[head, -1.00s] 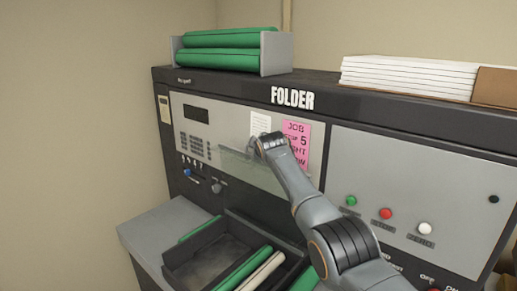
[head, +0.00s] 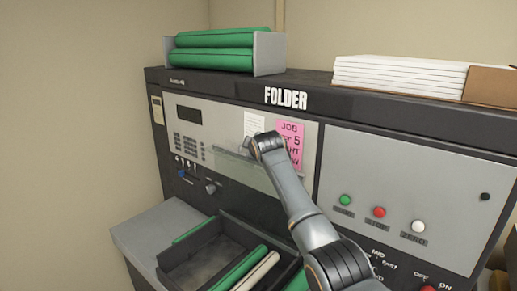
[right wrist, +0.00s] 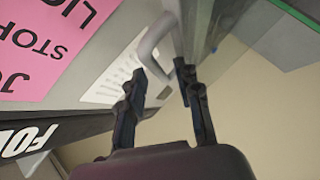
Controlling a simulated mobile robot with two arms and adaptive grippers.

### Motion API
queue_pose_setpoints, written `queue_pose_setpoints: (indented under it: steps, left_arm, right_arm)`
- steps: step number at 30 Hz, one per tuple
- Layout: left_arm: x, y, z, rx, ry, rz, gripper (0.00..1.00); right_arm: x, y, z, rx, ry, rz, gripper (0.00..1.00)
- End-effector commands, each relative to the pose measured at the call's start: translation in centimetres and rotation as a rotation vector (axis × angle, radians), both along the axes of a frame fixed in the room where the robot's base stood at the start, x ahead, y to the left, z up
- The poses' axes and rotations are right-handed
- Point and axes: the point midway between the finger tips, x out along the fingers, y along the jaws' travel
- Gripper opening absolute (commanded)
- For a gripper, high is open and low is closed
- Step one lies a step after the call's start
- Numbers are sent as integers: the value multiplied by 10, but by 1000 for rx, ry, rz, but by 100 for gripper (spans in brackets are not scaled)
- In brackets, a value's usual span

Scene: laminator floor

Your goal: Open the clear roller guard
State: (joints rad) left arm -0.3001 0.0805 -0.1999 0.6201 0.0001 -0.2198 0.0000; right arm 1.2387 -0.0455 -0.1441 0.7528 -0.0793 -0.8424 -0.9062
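The clear roller guard (head: 232,163) is a faint see-through panel across the front of the folder machine, below the white sheet. In the right wrist view its glassy pane (right wrist: 205,25) rises at the top, beside a grey curved handle (right wrist: 152,42). My right gripper (right wrist: 160,75) is open. Its two dark fingertips are on either side of the handle's lower end; I cannot tell whether they touch it. In the head view my right arm reaches up to the guard, and its wrist hides the fingers and part of the pink note. My left gripper is not in view.
A pink note (head: 291,133) and a white sheet (head: 254,122) are on the panel. Coloured buttons (head: 379,212) are at right. A dark tray (head: 176,264) with green and white rollers stands below. Green rolls (head: 212,60) and stacked paper (head: 398,76) sit on top.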

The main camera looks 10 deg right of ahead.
Motion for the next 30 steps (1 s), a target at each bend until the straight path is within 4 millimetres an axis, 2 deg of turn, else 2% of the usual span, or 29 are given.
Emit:
queue_pose_setpoints:
  steps: [18,24,30]
  left_arm:
    - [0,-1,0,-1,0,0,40]
    - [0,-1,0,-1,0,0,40]
    - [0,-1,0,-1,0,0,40]
  right_arm:
    - [-70,1,30,-1,-2,0,34]
    - [-83,2,36,-1,0,0,34]
    - [-86,2,36,-1,1,0,34]
